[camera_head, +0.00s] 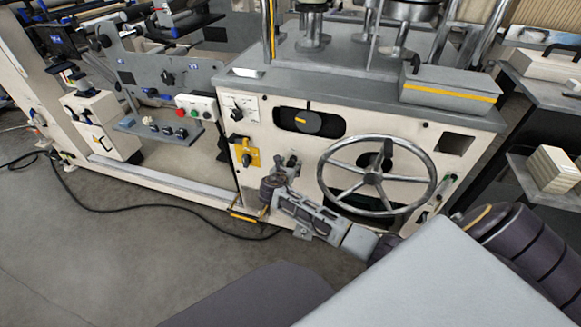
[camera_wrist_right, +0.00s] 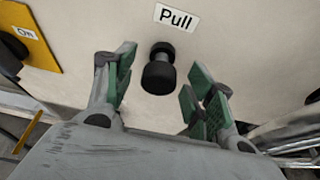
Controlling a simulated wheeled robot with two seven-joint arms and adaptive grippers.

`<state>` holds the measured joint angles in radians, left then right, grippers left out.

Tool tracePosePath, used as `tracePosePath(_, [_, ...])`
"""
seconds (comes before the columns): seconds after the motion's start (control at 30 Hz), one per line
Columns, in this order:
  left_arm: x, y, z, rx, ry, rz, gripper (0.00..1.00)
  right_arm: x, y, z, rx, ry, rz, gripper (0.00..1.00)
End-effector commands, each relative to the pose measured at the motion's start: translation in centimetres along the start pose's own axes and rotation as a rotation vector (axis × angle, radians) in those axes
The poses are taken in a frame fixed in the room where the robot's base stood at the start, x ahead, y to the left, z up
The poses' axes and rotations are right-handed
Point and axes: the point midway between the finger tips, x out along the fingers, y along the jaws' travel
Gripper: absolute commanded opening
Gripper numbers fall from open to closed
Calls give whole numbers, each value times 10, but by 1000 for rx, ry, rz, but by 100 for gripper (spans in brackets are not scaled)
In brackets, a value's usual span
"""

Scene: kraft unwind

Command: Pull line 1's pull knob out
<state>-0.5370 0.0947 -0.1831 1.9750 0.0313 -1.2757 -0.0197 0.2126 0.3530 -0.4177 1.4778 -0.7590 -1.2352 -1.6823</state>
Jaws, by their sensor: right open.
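The pull knob (camera_wrist_right: 159,72) is a short black cylinder on the cream machine panel, under a white "Pull" label (camera_wrist_right: 177,17) in the right wrist view. My right gripper (camera_wrist_right: 157,79) is open, with its green-padded fingers on either side of the knob and visible gaps between. Neither finger appears to touch the knob. In the head view my right gripper (camera_head: 283,172) is at the panel's lower left, left of the handwheel; it largely hides the knob there. My left gripper is not in view.
A large metal handwheel (camera_head: 373,179) is right of the gripper. A yellow switch plate (camera_head: 245,152) is to its left. A black selector (camera_head: 309,122) is above. Red and green buttons (camera_head: 194,112) are further left. A black cable (camera_head: 150,208) lies on the open floor.

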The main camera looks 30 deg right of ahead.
Motion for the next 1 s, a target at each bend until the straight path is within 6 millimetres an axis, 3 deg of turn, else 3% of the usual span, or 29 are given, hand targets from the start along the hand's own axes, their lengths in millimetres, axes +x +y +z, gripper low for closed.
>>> tracePosePath(0.53, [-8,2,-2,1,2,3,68,11,0,1,1,0,1,53])
tracePosePath(0.93, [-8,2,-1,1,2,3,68,11,0,0,0,0,0,2])
tracePosePath(1.0, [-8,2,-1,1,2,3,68,11,0,0,0,0,0,0])
